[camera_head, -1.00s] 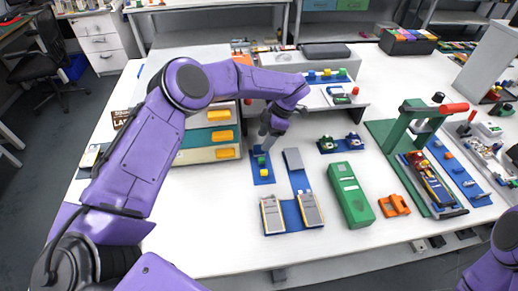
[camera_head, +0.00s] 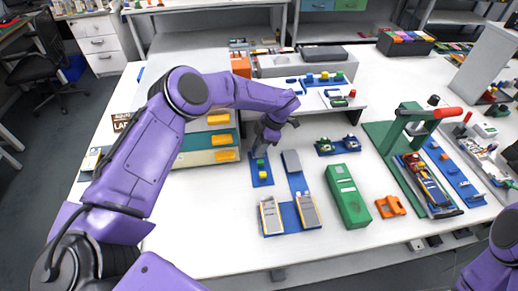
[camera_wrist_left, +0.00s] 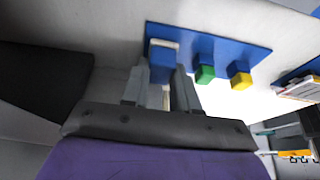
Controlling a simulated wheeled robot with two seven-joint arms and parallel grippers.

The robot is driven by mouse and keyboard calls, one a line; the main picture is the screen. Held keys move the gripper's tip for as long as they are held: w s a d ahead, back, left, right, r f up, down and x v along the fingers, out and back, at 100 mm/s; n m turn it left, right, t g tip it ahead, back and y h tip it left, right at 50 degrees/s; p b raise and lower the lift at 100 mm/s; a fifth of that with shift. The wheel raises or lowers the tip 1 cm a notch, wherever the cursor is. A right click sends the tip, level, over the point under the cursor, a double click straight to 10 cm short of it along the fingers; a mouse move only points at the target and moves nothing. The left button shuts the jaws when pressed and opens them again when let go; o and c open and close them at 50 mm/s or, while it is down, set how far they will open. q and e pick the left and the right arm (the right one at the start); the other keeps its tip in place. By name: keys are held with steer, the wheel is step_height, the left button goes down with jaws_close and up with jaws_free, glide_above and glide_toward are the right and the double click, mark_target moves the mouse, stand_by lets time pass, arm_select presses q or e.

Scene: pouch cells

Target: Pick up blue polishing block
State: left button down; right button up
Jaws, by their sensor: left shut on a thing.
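The blue polishing block (camera_wrist_left: 161,70) shows in the left wrist view between the fingers of my left gripper (camera_wrist_left: 163,80), which is shut on it. The block is at the end of a blue holder strip (camera_wrist_left: 222,45); I cannot tell whether it still touches the strip. A green block (camera_wrist_left: 205,75) and a yellow block (camera_wrist_left: 241,80) sit beside it on the strip. In the head view my left gripper (camera_head: 262,144) reaches down over the far end of the strip (camera_head: 269,183) and hides the blue block. My right gripper is out of view.
A drawer unit (camera_head: 200,156) stands left of the strip, with a raised shelf (camera_head: 335,107) behind. The white table is clear at front left.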

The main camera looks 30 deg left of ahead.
arm_select(q)
steer(key=shift+r, duration=0.45)
steer(key=s+d+r, duration=0.1)
steer(key=r, duration=0.1)
steer(key=s+r+b, duration=0.1)
steer(key=r, duration=0.1)
steer(key=s+d+r+b, duration=0.1)
steer(key=r, duration=0.2)
steer(key=shift+s+d, duration=0.3)
steer(key=shift+d, duration=0.05)
steer(key=s+d+r+b, duration=0.3)
steer(key=s+d+r, duration=0.1)
steer(key=s, duration=0.3)
steer(key=shift+s+d+r, duration=0.35)
steer(key=shift+d+r, duration=0.05)
steer(key=shift+d, duration=0.45)
steer(key=c, duration=1.8)
jaws_free()
